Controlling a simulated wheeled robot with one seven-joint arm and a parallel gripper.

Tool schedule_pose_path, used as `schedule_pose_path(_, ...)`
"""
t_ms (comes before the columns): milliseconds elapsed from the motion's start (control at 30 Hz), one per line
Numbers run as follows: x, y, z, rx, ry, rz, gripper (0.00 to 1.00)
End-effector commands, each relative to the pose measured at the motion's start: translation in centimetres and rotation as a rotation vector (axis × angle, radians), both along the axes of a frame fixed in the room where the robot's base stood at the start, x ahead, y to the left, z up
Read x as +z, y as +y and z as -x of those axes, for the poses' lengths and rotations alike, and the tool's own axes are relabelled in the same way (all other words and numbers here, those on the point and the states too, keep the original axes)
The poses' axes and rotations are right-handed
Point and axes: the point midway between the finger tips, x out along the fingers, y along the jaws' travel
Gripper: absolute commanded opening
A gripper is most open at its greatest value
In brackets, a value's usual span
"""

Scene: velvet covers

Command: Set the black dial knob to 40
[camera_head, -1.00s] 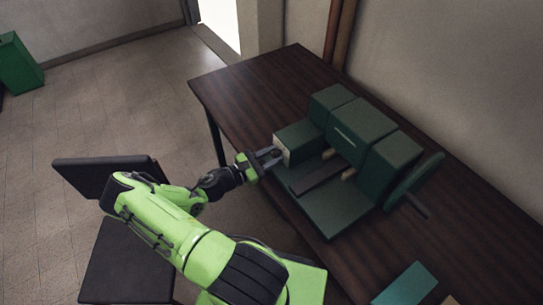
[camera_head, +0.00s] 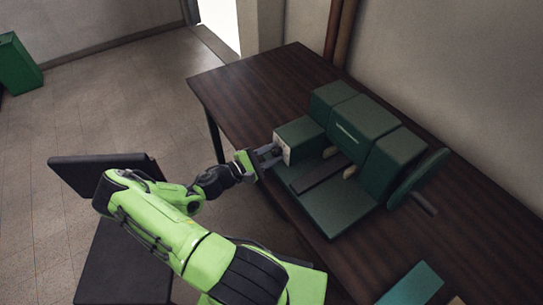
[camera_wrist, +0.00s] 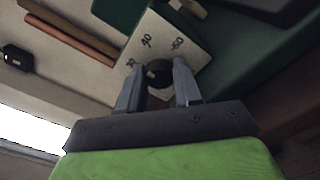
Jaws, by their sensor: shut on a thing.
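I cannot tell which number the knob points to. In the head view my gripper (camera_head: 272,155) reaches the pale plate (camera_head: 285,149) on the left end of the dark green machine (camera_head: 345,130); the knob is small and dark there.
The machine stands on a dark wooden table (camera_head: 235,85), with a handwheel (camera_head: 418,178) at its right end. A teal flat object (camera_head: 412,284) lies at the front right. The table's far left part is clear.

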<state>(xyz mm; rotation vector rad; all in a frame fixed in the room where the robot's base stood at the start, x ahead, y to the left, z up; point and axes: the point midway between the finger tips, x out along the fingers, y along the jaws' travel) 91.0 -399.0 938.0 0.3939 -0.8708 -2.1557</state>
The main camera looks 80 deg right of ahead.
Motion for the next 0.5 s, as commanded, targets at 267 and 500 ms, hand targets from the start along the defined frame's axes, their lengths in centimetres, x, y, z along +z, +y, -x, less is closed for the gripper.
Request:
schedule_pose_path(267,-0.23,0.01,-0.02,0.001,-0.184,0.163,0.03)
schedule_pose_path(500,-0.21,0.01,-0.02,0.000,-0.308,0.271,0.03)
